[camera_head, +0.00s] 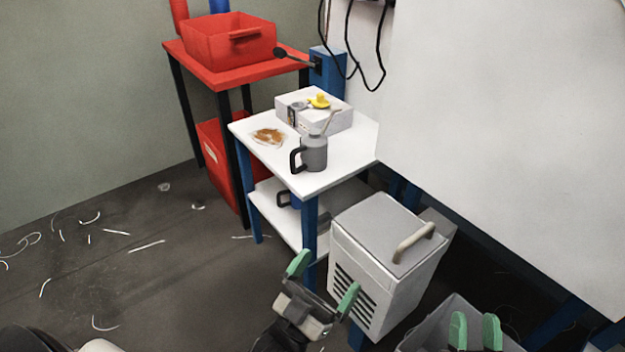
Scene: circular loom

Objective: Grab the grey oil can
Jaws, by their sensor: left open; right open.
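The grey oil can (314,154) stands upright on the top of a white table (345,163) with blue legs. It has a black handle on its left side and a thin spout pointing up. My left gripper (323,277) is open and empty, in front of the table and below its top, apart from the can. My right gripper (475,331) shows at the bottom right edge, with its two green fingertips apart and nothing seen between them.
A white box (335,119) with a yellow item (319,101) sits behind the can. A clear bag (268,137) lies left of it. A grey cabinet (385,246) with a handle stands right of my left gripper. A red bin (229,43) rests on a red table behind.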

